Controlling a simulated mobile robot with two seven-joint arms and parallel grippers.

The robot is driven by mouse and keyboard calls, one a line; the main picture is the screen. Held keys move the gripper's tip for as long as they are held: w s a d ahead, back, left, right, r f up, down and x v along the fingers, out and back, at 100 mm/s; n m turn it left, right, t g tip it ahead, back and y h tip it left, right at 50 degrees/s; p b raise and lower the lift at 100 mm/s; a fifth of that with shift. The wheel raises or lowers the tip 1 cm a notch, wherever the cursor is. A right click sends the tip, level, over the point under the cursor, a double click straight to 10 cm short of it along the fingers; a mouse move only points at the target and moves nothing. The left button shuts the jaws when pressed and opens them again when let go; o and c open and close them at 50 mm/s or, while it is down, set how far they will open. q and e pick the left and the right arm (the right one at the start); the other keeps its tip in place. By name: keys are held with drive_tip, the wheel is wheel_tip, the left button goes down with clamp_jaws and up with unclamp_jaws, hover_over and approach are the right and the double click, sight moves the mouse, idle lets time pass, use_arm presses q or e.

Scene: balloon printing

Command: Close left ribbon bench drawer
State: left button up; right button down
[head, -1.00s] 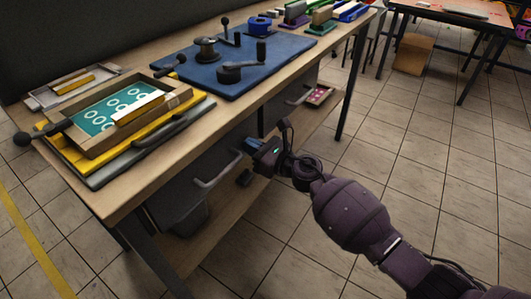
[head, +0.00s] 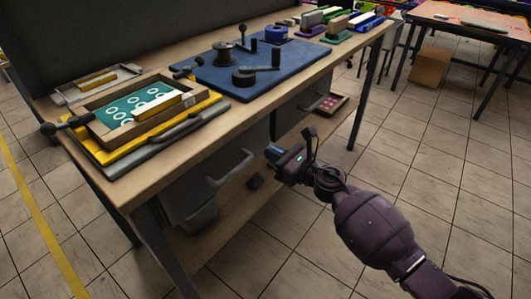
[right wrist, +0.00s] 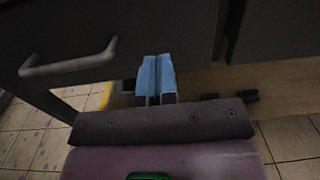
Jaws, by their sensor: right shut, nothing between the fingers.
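The left ribbon bench drawer (head: 205,188) is a dark grey front with a bar handle (head: 230,170), under the left part of the wooden bench top. From the head view I cannot tell how far it stands out. In the right wrist view the drawer front (right wrist: 130,25) fills the upper left, with its handle (right wrist: 70,62) at the left. My right gripper (head: 272,153) is shut and empty, just right of the handle and apart from it. Its blue fingertips (right wrist: 157,75) point toward the lower part of the drawer front. My left gripper is not in view.
A second drawer (head: 298,108) sits further right under the bench. A lower wooden shelf (head: 240,205) holds a small dark object (head: 255,181) and a pink-filled tray (head: 328,104). The bench top (head: 155,178) carries a printing frame and a blue plate.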

drive_tip(key=p+v, duration=0.1)
drive_tip(key=v, duration=0.9)
drive_tip(key=s+d+f+n+t+h, duration=0.1)
drive_tip(key=s+d+f+n+h, duration=0.4)
drive_tip(key=s+n, duration=0.6)
drive_tip(key=s+d+f+n+t+h, duration=0.1)
drive_tip(key=s+d+f+n+h, duration=0.3)
drive_tip(key=s+d+n, duration=0.6)
drive_tip(key=s+d+f+n+t+h, duration=0.1)
drive_tip(key=s+d+f+n+h, duration=0.3)
drive_tip(key=s+n, duration=0.75)
drive_tip(key=s+d+f+m+g+h, duration=0.1)
drive_tip(key=s+d+m+g+h, duration=0.15)
drive_tip(key=s+m, duration=0.5)
use_arm(q)
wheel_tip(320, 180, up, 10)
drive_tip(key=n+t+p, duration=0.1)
drive_tip(key=p, duration=1.1)
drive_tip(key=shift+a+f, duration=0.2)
use_arm(e)
wheel_tip(320, 180, up, 10)
drive_tip(key=shift+s+f+n, duration=0.25)
drive_tip(key=shift+s+n, duration=0.05)
drive_tip(key=shift+n, duration=0.1)
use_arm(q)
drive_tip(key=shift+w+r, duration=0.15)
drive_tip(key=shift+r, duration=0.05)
use_arm(e)
drive_tip(key=shift+d+t+y, duration=0.1)
drive_tip(key=shift+t+y, duration=0.15)
